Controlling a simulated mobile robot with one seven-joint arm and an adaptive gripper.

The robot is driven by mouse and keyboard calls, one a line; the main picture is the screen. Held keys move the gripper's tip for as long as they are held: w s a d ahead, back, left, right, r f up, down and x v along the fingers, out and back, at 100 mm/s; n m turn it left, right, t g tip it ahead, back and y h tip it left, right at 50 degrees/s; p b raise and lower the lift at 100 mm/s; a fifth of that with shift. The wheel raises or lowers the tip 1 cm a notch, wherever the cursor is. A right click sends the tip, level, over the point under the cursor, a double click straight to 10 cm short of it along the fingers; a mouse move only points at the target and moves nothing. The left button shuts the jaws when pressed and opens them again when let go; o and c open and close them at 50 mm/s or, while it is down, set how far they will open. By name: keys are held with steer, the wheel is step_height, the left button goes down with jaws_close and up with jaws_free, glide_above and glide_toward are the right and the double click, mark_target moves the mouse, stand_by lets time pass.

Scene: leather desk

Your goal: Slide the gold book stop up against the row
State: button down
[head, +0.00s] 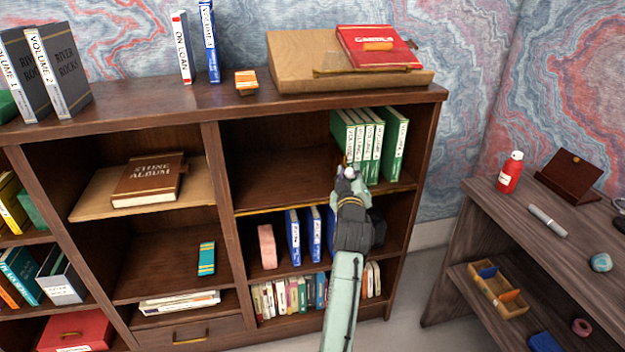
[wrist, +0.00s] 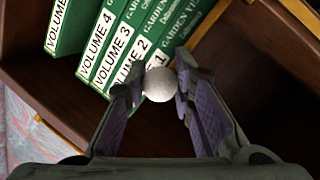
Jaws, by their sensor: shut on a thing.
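A row of green books (head: 369,140) stands on the upper right shelf, with volume labels on the spines. In the wrist view the green books (wrist: 136,45) run from volume 1, nearest my gripper, to volume 4 and one more at far left. My gripper (head: 346,174) is at the left end of the row, shut on a pale round knob (wrist: 160,84). A small gold-coloured bit (head: 344,159) shows just beyond the fingertips, seemingly the gold book stop. Most of the stop is hidden by the knob and fingers. I cannot tell whether it touches volume 1.
The shelf left of my gripper is bare (head: 275,180). A gold-edged front lip (head: 270,209) runs along it. Blue books (head: 293,237) and a pink block (head: 267,246) stand on the shelf below. A wooden board (head: 300,75) with a red book (head: 375,47) lies on top.

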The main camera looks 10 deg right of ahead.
steer(key=d+b, duration=0.3)
steer(key=d, duration=0.6)
steer(key=shift+d, duration=0.4)
steer(key=shift+r, duration=0.1)
steer(key=c, duration=1.5)
jaws_free()
steer(key=shift+o, duration=0.8)
steer(key=shift+a, duration=0.1)
steer(key=v, duration=1.2)
